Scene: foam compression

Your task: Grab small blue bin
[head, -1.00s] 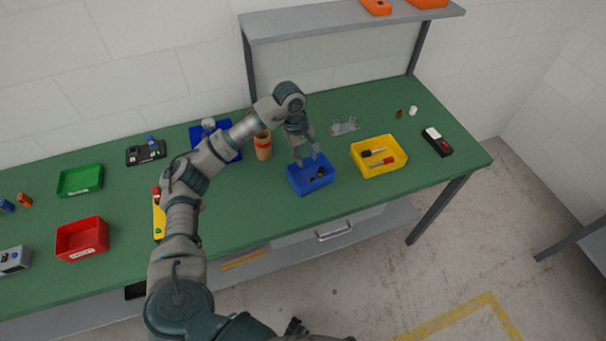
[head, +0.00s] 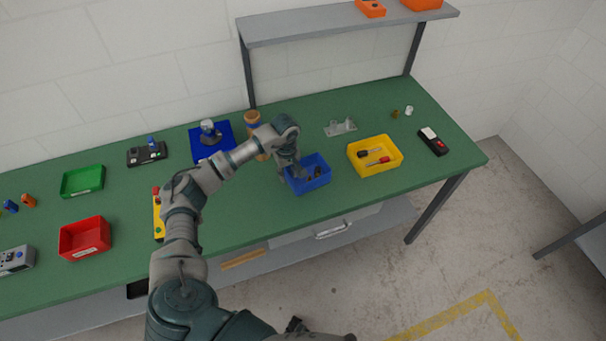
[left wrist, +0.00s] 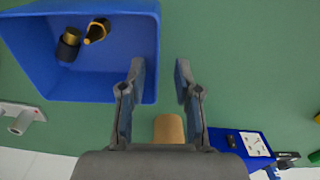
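The small blue bin (head: 317,184) stands on the green table and holds a few small dark and brass-coloured parts. My left gripper (head: 294,176) is at the bin's left side in the head view. In the left wrist view the bin (left wrist: 105,88) fills the upper left. There my left gripper (left wrist: 160,78) is open, with one finger over the bin's inside and the other outside, the side wall between them. I cannot tell if either finger touches the wall. A dark part at the bottom edge of the head view may be my right gripper (head: 295,326); its fingers are unclear.
A yellow bin (head: 377,170) with tools stands right of the blue bin. A brown cylinder (head: 261,150) and a blue mat (head: 199,150) are behind my left arm. A grey bracket (head: 341,128) lies behind. Red (head: 83,250) and green (head: 82,191) bins stand at left.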

